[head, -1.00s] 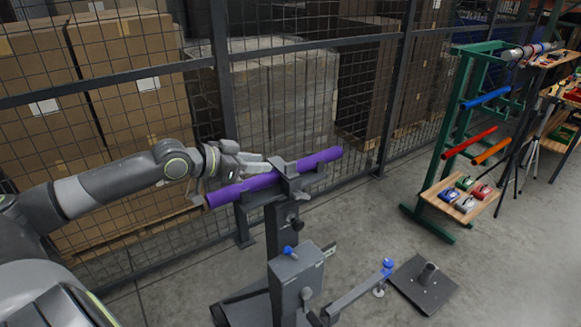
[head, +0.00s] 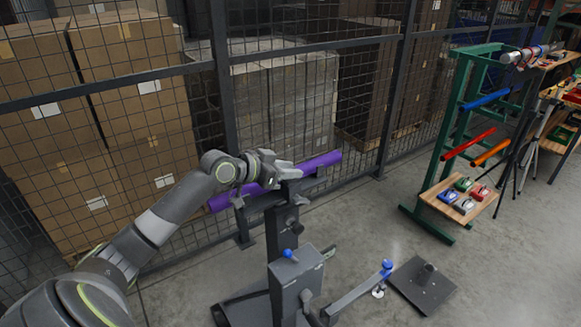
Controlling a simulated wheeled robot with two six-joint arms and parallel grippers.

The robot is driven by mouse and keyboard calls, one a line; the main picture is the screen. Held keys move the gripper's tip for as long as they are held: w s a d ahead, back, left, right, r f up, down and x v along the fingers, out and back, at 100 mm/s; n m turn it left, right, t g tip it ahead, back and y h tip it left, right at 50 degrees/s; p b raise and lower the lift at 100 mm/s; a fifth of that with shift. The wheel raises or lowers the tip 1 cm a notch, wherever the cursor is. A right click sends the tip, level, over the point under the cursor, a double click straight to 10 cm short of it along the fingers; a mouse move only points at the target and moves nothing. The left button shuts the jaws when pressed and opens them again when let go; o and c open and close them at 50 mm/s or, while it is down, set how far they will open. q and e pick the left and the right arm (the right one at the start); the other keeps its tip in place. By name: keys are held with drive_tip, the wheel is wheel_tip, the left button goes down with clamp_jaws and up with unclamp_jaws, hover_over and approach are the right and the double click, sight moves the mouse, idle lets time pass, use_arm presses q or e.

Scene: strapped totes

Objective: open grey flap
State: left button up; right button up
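A purple tube (head: 322,161) lies tilted across the head of a dark grey stand (head: 281,232). The grey flap seems to be part of the clamp at the top of this stand, over the tube. My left gripper (head: 289,173) is at the clamp, above the tube, and covers most of the flap. I cannot tell whether the fingers touch the flap, how wide they are parted, or whether the flap has lifted. My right gripper is not in view.
A grey box with a blue knob (head: 296,275) sits low on the stand, with a side arm (head: 355,293) reaching right. A wire fence (head: 220,80) runs close behind. A green rack (head: 455,130) stands right.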

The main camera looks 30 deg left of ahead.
use_arm(q)
drive_tip(key=shift+w+d+f, duration=0.15)
drive_tip(key=shift+w, duration=0.2)
clamp_jaws()
